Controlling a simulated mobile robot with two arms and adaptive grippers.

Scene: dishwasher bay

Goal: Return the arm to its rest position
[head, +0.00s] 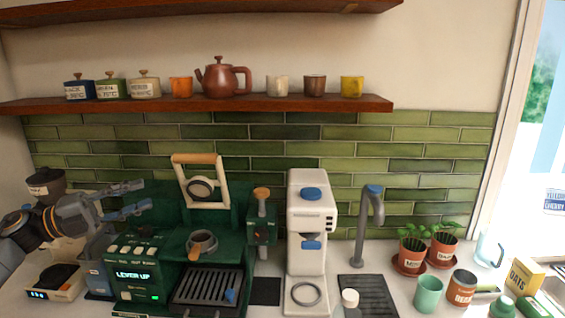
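My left arm comes in from the left side of the head view. Its gripper (143,195) points to the right, with its two blue-grey fingers apart and nothing seen between them. It is in front of the tiled wall, at the upper left of the green lever espresso machine (133,262). I cannot tell whether it touches the machine. My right gripper is not in view.
A white grinder (309,247), a dark faucet (375,210) and potted plants (411,252) stand to the right. A scale (55,284) sits below my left arm. A shelf (250,104) holds a teapot (221,77), cups and tins.

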